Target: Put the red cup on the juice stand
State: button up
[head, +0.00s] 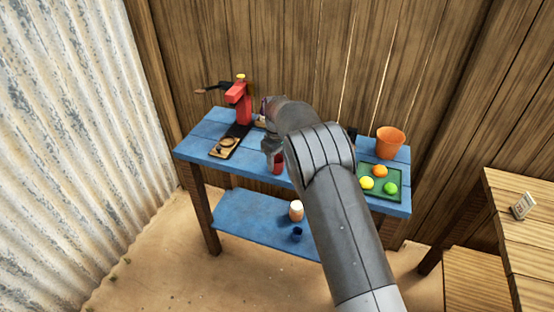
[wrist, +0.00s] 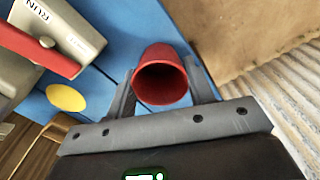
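The red cup (head: 278,165) shows below my gripper (head: 272,151) at the front of the blue table, partly hidden by my arm in the head view. In the wrist view, the cup (wrist: 160,75) is between the two fingers of my gripper (wrist: 160,82), its open mouth facing the camera. The fingers appear to touch it on both sides. Whether its base touches the table is unclear. A red press with a black lever (head: 240,100) stands at the table's left.
The blue table (head: 200,148) has an orange bucket (head: 390,141) and a green tray (head: 379,188) with fruit at its right. A pale cup (head: 296,210) and a dark blue cup (head: 297,234) are on the lower shelf. A grey box marked RUN (wrist: 70,30) is near the gripper.

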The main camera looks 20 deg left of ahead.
jog(key=o, duration=0.4)
jog(key=shift+r, duration=0.1)
notch_tip(320, 180, up, 12)
jog(key=shift+r, duration=0.1)
dwell(0.4)
jog(key=s+d+r+m+t, duration=0.1)
jog(key=s+d+r+m, duration=0.1)
jog(key=s+d+r, duration=0.5)
jog(key=d+r+m+t+y, duration=0.1)
jog(key=d+r+m, duration=0.3)
jog(key=d, duration=0.6)
jog(key=s+d+r+m, duration=0.1)
jog(key=s+d+r, duration=0.3)
jog(key=d+r, duration=0.4)
jog(key=s+d+m+t, duration=0.2)
jog(key=s+d+m, duration=0.1)
jog(key=s+d, duration=0.9)
jog(key=s+d+f+m, duration=0.1)
jog(key=s+f, duration=0.1)
jog(key=s, duration=0.2)
jog(key=s+d+f+m+t, duration=0.1)
jog(key=s+d+f, duration=0.1)
jog(key=s, duration=0.3)
jog(key=s+d+f+m+h, duration=0.1)
jog(key=s+f, duration=0.1)
jog(key=s, duration=0.3)
jog(key=shift+d+f+m+t, duration=0.3)
jog(key=shift+f, duration=0.05)
